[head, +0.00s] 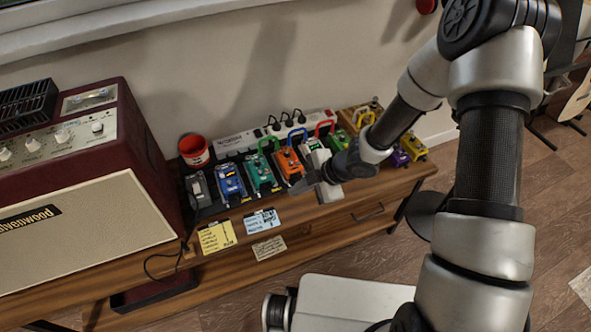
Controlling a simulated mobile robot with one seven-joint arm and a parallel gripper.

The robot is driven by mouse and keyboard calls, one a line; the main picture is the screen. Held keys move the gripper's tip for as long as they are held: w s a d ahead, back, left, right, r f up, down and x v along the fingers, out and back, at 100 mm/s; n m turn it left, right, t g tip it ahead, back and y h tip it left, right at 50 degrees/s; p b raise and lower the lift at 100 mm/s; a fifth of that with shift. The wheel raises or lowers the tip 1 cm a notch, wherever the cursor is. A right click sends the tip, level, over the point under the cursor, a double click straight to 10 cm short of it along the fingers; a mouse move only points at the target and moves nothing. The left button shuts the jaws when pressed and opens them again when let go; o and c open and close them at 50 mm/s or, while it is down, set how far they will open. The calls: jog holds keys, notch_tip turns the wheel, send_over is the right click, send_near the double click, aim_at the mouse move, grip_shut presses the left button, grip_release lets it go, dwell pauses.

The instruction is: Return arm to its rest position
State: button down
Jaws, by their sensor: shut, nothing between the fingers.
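My arm reaches in from the right side of the head view and bends down toward the wooden bench (335,230). My gripper (306,186) is at the row of guitar pedals. It is shut and empty. It points left, in front of the white pedal (318,157) and close to the orange pedal (289,165), and hides part of the white one. I cannot tell whether it touches either pedal.
The blue pedal (230,182) and teal pedal (261,174) stand left of my gripper. Purple (398,157) and yellow (413,147) pedals stand right, beyond my wrist. A power strip (245,141), red cup (194,150) and large amplifier (85,225) are nearby. Open floor (557,215) lies right.

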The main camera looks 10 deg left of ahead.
jog(key=w+d+r+m+t+h, duration=0.2)
jog(key=w+d+r+m+h, duration=0.15)
jog(key=d+r, duration=0.4)
jog(key=w+d+r+m+t+h, duration=0.2)
jog(key=w+d+r+m, duration=0.2)
jog(key=d+r, duration=0.4)
jog(key=s+d+r+m+h, duration=0.2)
jog(key=s+d+r+m, duration=0.15)
jog(key=r, duration=0.35)
jog(key=s+d+r+m+h, duration=0.2)
jog(key=d+r+m, duration=0.15)
jog(key=r, duration=0.25)
jog(key=s+r+m+y, duration=0.1)
jog(key=s+r+m, duration=0.2)
jog(key=s, duration=0.3)
jog(key=s+a+r+m+y+p, duration=0.1)
jog(key=s+r+m, duration=0.3)
jog(key=s, duration=0.3)
jog(key=s+r+m+y, duration=0.1)
jog(key=s+r+m, duration=0.2)
jog(key=s, duration=0.3)
notch_tip(320, 180, up, 16)
jog(key=p, duration=1.7)
jog(key=shift+r, duration=0.2)
jog(key=shift+h, duration=0.25)
